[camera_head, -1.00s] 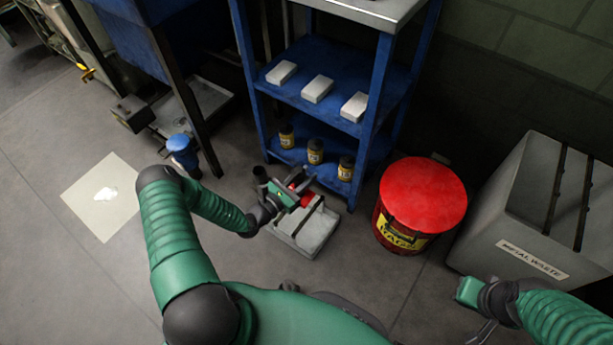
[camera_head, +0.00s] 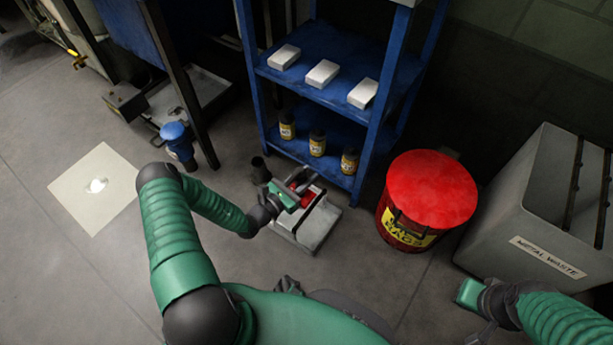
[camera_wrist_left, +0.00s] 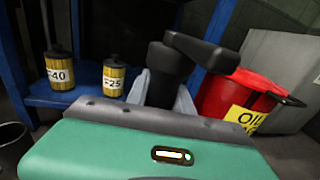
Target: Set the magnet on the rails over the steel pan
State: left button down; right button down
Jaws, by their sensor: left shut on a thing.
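A red block (camera_head: 306,198), which I take to be the magnet, is in my left gripper (camera_head: 294,195), partly hidden by the dark fingers. A low, pale grey pan (camera_head: 318,230) stands on the floor beneath it, with bars across its top. The fingers and block overlap the pan in the head view, so I cannot tell whether the block touches the bars. In the left wrist view, my green gripper body and black finger parts hide the block; pale grey edges (camera_wrist_left: 185,103) show behind them. My right gripper (camera_head: 472,293) is at the lower right, its fingers unclear.
A blue shelf (camera_head: 330,105) with pale boxes and yellow-black canisters stands behind the pan. A dark cup (camera_head: 260,171) is left of the pan. A red oil-waste bin (camera_head: 428,195) and a grey metal-waste container (camera_head: 535,225) stand right. The floor at left is mostly free.

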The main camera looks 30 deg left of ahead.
pick_arm(q)
jog(key=shift+d+f+b, duration=0.15)
jog(key=shift+f+b, duration=0.3)
jog(key=shift+f, duration=0.2)
jog(key=shift+f+b, duration=0.95)
jog(key=shift+f, duration=0.9)
jog(key=c, duration=1.2)
grip_release()
jog(key=shift+o, duration=0.8)
